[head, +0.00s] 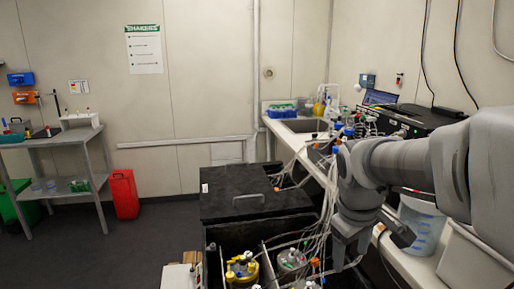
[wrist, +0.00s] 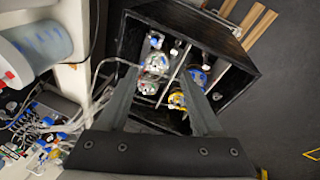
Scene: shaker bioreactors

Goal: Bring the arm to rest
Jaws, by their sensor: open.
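My arm reaches in from the right in the head view. My gripper (head: 373,250) hangs at its end, pointing down, by the right side of the black shaker box (head: 228,239). In the wrist view my gripper (wrist: 161,72) has its two fingers spread apart with nothing held between them. Behind the fingers the open shaker box (wrist: 215,30) shows vessels inside. One has a yellow top (head: 242,268), and one has a grey top (head: 291,260). The gripper appears above the box, apart from the vessels. The finger bodies hide part of the box interior.
A bench with a sink (head: 306,126), tubing and bottles runs along the right wall. A translucent bucket (head: 422,222) stands close beside my arm. Thin tubes hang near the gripper. A red canister (head: 124,194) and grey shelf table (head: 84,135) stand left; the floor between is clear.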

